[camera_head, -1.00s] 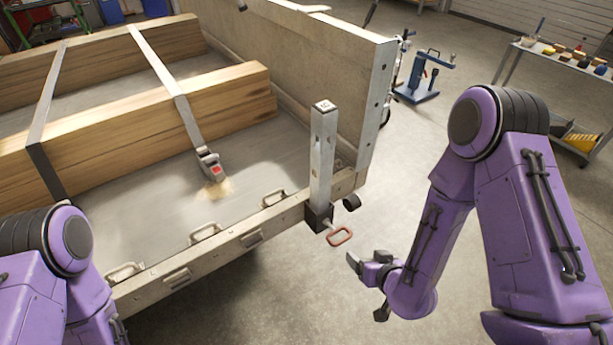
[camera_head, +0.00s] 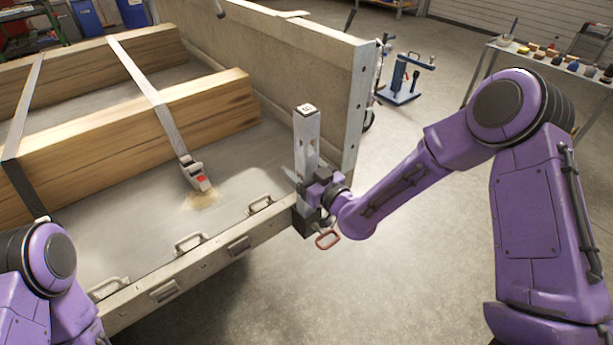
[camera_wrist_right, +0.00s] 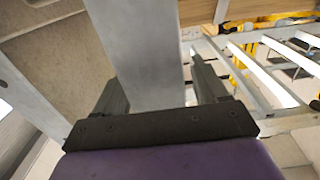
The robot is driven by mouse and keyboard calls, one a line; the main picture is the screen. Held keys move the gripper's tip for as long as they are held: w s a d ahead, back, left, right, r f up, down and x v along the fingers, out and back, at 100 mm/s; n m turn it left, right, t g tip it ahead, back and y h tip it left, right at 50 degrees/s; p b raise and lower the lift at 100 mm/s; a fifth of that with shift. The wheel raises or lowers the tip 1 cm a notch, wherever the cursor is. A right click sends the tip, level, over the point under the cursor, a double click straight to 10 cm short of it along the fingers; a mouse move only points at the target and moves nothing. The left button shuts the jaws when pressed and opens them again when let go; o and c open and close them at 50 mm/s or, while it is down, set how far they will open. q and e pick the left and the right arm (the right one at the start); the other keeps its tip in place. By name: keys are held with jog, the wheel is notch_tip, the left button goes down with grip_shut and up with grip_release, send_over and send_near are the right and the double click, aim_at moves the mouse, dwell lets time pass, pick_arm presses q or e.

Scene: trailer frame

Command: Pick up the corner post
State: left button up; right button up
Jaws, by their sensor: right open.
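The corner post (camera_head: 307,132) is a grey square metal upright at the corner of the trailer bed. My right gripper (camera_head: 304,184) is at the lower part of the post. In the right wrist view the post (camera_wrist_right: 143,55) rises between the two dark fingers of the open gripper (camera_wrist_right: 155,95). I cannot tell whether a finger touches it. My left arm shows at the lower left of the head view, with its gripper out of frame.
The trailer side board (camera_head: 290,75) stands just behind the post. Timber beams (camera_head: 130,135) lie strapped on the bed (camera_head: 150,215). A blue stand (camera_head: 402,85) and a bench with small items (camera_head: 550,62) are farther back.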

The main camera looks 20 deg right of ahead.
aim_at(306, 117)
grip_shut()
jog(key=shift+r, duration=0.15)
notch_tip(306, 117, up, 18)
jog(key=shift+f+p, duration=0.1)
jog(key=shift+p, duration=0.9)
